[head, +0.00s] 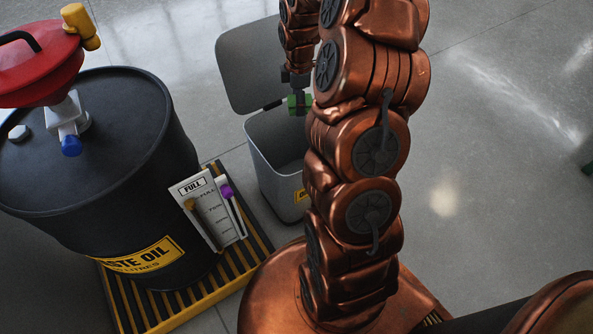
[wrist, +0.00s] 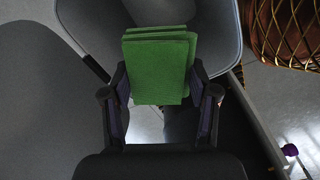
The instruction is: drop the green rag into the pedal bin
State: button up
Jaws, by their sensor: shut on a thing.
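The green rag (wrist: 160,68) is a folded block in the wrist view, held between the two fingers of my gripper (wrist: 160,100). In the head view the rag (head: 300,104) is small and partly hidden by my arm, with my gripper (head: 298,88) just above it. The grey pedal bin (head: 268,157) stands on the floor with its lid (head: 245,65) raised. The rag is over the bin's opening, near the lid side in the head view. My arm hides the bin's right side.
A black waste oil drum (head: 120,170) with a red funnel (head: 40,65) stands left of the bin on a yellow-and-black striped pallet (head: 255,255). A level gauge card (head: 208,210) leans at the drum.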

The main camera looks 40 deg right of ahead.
notch_tip(320, 180, down, 6)
jog(key=b, duration=0.3)
dwell(0.3)
jog(key=o, duration=1.1)
notch_tip(320, 180, up, 11)
jog(key=shift+w+f, duration=0.1)
jog(key=shift+r, duration=0.6)
